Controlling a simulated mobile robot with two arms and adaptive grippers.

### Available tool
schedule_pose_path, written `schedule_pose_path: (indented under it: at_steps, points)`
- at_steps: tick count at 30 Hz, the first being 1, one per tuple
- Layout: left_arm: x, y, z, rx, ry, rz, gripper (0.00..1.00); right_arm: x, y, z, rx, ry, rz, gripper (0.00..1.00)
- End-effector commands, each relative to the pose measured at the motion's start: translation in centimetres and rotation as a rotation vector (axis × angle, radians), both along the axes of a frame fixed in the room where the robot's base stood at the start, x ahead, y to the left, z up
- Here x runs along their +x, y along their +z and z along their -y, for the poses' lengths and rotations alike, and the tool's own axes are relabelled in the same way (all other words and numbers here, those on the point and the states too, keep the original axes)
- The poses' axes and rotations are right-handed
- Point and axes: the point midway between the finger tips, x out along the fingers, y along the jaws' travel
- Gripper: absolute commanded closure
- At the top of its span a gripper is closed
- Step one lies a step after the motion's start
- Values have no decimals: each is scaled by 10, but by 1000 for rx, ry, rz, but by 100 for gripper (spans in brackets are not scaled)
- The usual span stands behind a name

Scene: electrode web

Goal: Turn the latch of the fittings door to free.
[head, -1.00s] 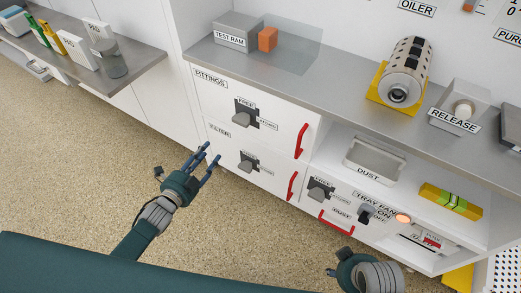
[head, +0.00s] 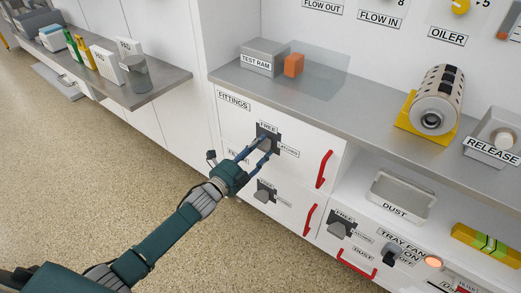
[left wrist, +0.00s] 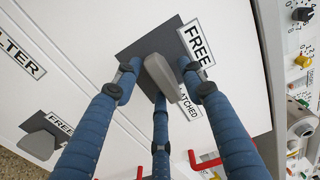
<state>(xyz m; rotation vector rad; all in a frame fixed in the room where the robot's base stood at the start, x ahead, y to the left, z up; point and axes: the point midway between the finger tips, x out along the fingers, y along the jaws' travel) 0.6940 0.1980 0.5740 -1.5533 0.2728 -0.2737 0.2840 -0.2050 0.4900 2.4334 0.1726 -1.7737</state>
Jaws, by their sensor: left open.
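The fittings door (head: 303,136) is a white panel under the counter, with a red handle (head: 324,168) at its right. It is closed. Its latch, a grey lever on a dark plate, shows in the left wrist view (left wrist: 162,76). There the lever points towards the LATCHED label (left wrist: 190,106), and the FREE label (left wrist: 197,42) is at the upper right. My left gripper (head: 262,148) is open at the latch, its blue fingers spread around the lever. I cannot tell whether any finger touches it. My right gripper is out of view.
The filter latch (head: 265,192) sits below, and the dust latch (head: 341,225) is at the lower right. The counter (head: 225,74) above holds a test ram box (head: 264,58) and an orange block (head: 294,65). Open floor lies to the left.

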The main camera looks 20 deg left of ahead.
Motion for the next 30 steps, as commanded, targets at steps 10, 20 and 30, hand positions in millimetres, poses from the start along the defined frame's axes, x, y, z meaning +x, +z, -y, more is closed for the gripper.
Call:
schedule_pose_path:
  at_steps: [10, 20, 30]
  points:
    - [5, 0, 2, 0, 0, -1, 59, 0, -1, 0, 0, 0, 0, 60]
    - [5, 0, 2, -1, 0, -1, 100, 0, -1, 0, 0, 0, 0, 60]
    - [5, 0, 3, -69, 0, -27, 100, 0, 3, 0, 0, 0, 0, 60]
